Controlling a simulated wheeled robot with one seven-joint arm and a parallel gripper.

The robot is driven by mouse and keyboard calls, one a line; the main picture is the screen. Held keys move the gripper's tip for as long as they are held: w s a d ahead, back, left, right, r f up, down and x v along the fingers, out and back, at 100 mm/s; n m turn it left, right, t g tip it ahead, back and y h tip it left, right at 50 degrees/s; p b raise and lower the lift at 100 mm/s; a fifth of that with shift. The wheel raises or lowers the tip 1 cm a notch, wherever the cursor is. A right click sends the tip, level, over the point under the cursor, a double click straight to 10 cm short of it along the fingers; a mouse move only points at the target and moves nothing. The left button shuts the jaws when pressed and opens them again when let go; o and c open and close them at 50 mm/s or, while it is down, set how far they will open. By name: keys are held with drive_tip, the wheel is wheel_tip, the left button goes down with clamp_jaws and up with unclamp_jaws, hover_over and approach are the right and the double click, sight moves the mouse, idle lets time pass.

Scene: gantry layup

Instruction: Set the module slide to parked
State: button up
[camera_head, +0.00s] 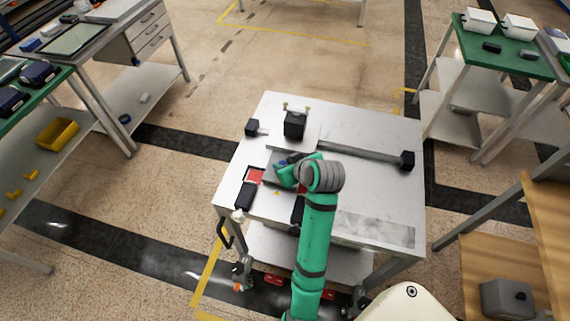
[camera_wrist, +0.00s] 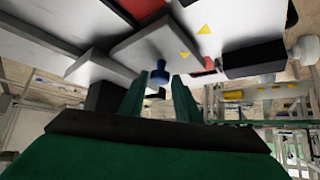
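The module slide appears to be a grey plate (camera_head: 270,178) with a blue knob (camera_head: 283,163) on the white worktable, partly hidden by my arm in the head view. In the wrist view the grey plate (camera_wrist: 132,47) carries the upright blue knob (camera_wrist: 159,74) near its edge. My gripper (camera_wrist: 160,82) has two dark green fingers spread apart, with the knob between or just beyond their tips; a gap shows on each side. A red patch (camera_head: 255,175) lies left of the plate in the head view; red also shows beyond the plate in the wrist view (camera_wrist: 142,8).
The worktable (camera_head: 380,205) carries a black block on a fixture (camera_head: 294,124), a long grey rail (camera_head: 355,151) with a black end block (camera_head: 407,160), and a black block (camera_head: 245,195) at the left edge. Open floor lies around the table. Green-topped benches (camera_head: 505,50) stand farther off.

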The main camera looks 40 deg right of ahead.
drive_tip(key=shift+o, duration=0.6)
drive_tip(key=shift+s+r, duration=0.15)
drive_tip(key=shift+r, duration=0.1)
drive_tip(key=v, duration=1)
drive_tip(key=shift+s, duration=0.2)
